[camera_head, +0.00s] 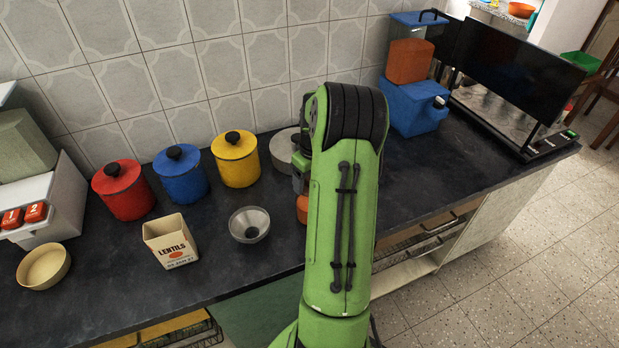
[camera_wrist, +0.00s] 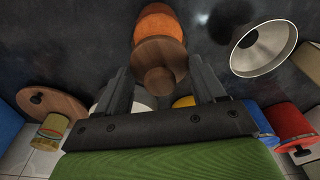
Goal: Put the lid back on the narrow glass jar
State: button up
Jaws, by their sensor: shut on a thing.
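My gripper (camera_wrist: 162,80) is shut on a round brown wooden lid (camera_wrist: 160,49) with a knob, its fingers at either side of it. In the wrist view the lid overlaps one end of a jar with orange contents (camera_wrist: 158,22), which I take for the narrow glass jar. I cannot tell whether the lid is seated on it or held just above. Only a strip of the jar's orange contents (camera_head: 302,209) shows at the arm's left edge.
A metal funnel (camera_head: 249,225) and a lentils box (camera_head: 171,241) stand left of the jar. Red (camera_head: 124,190), blue (camera_head: 181,175) and yellow (camera_head: 236,160) canisters line the back. Another wooden disc (camera_wrist: 65,103) shows at the wrist view's left.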

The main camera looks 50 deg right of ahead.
jog(key=o, duration=1.1)
jog(key=shift+r, duration=0.1)
jog(key=shift+r+p, duration=2.8)
jog(key=shift+r, duration=0.7)
jog(key=shift+f, duration=0.1)
jog(key=shift+c, duration=0.2)
grip_shut()
